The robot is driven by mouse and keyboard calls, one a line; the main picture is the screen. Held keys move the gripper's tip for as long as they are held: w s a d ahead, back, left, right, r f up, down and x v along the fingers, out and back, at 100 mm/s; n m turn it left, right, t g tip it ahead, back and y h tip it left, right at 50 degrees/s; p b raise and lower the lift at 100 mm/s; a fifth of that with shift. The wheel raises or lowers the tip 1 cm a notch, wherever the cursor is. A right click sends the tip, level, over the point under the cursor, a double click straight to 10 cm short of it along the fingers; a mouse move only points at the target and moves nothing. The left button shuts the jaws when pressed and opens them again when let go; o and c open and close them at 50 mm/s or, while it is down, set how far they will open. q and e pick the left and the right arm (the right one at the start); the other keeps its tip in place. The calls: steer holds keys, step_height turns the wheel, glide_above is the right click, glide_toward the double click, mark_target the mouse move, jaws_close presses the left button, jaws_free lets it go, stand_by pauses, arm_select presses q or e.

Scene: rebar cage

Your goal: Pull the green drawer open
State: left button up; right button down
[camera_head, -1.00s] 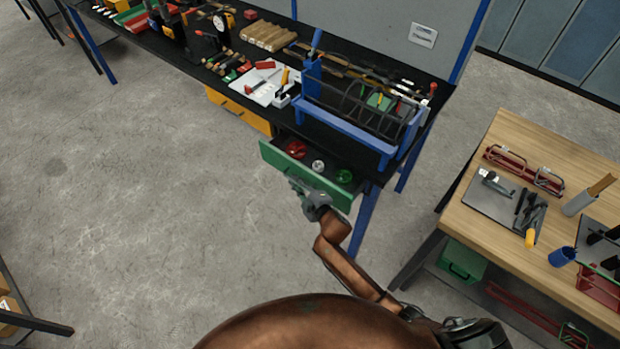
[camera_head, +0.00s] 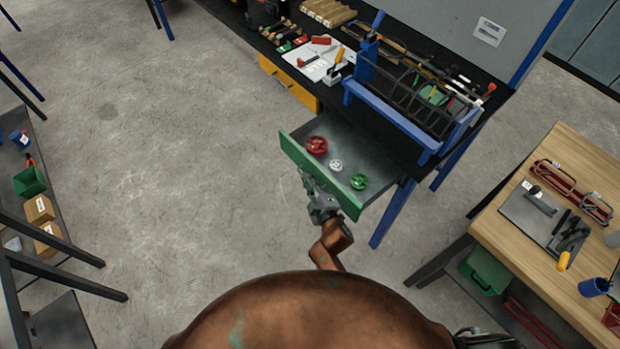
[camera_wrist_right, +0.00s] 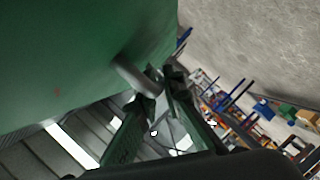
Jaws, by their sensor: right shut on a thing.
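The green drawer (camera_head: 310,172) under the black workbench is pulled well out. Inside it lie a red wheel (camera_head: 316,145), a small white wheel (camera_head: 335,165) and a green wheel (camera_head: 359,182). My right gripper (camera_head: 306,180) is at the drawer's front face and shut on its handle. In the right wrist view the green front (camera_wrist_right: 70,50) fills the upper left, and the grey handle (camera_wrist_right: 134,76) runs between the fingers (camera_wrist_right: 155,105). My left gripper is not in view.
A closed yellow drawer (camera_head: 288,84) is beside the green one. A blue rack (camera_head: 395,115) stands on the bench above. A wooden table (camera_head: 530,230) is at the right, and a shelf with boxes (camera_head: 40,209) at the left. The floor between is clear.

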steer(key=c, duration=2.3)
jaws_free()
steer(key=v, duration=1.2)
steer(key=shift+d, duration=0.1)
